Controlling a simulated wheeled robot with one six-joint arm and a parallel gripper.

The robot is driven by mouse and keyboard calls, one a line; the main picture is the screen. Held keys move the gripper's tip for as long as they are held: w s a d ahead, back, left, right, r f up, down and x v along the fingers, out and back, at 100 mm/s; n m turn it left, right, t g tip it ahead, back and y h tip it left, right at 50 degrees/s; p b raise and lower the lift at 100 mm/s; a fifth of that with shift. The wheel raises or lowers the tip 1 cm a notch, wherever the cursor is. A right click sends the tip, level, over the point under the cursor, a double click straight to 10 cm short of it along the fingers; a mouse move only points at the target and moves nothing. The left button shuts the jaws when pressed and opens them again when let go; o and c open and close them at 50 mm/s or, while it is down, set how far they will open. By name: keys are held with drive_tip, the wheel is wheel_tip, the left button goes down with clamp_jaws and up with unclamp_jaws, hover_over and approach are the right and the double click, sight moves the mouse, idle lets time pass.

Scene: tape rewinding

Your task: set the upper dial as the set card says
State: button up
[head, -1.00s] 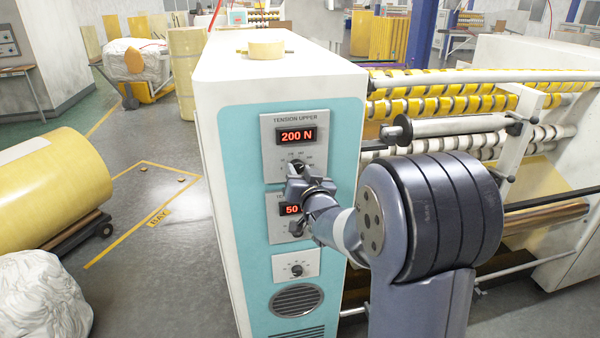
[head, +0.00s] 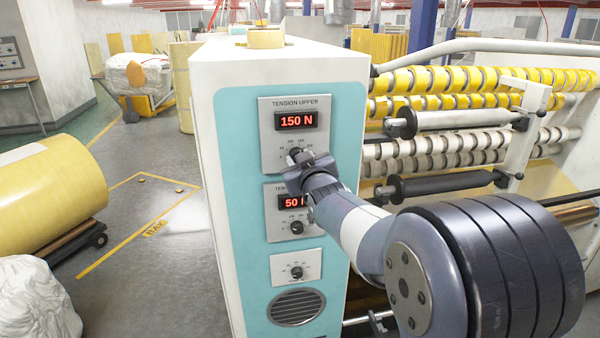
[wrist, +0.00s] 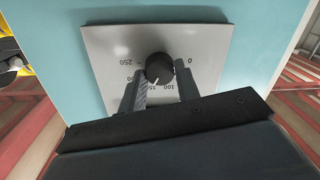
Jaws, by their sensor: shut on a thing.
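The upper dial is a black knob (wrist: 159,67) on a grey plate under the label TENSION UPPER. In the wrist view its scale appears upside down, and the white pointer mark is near 150. The upper display (head: 297,121) reads 150 N in red. My gripper (wrist: 161,80) is shut on the upper dial, with one finger on each side of the knob. In the head view my gripper (head: 302,164) hides most of this dial. I see no set card in these frames.
Just below are the lower tension display (head: 293,202), reading 50 with its right end covered by my arm, and its knob (head: 296,228). A third small dial (head: 296,272) sits lower on the teal panel. Rollers with yellow tape (head: 450,80) stand to the right.

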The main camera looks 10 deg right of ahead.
drive_tip(key=shift+n+b, duration=0.6)
drive_tip(key=shift+n, duration=0.1)
drive_tip(key=o, duration=1)
drive_tip(key=shift+c, duration=0.2)
drive_tip(key=shift+s, duration=0.1)
drive_tip(key=s+b, duration=0.1)
drive_tip(key=s, duration=0.9)
drive_tip(key=shift+s+d+r, duration=0.2)
drive_tip(key=shift+s+d, duration=0.05)
drive_tip(key=shift+s, duration=0.05)
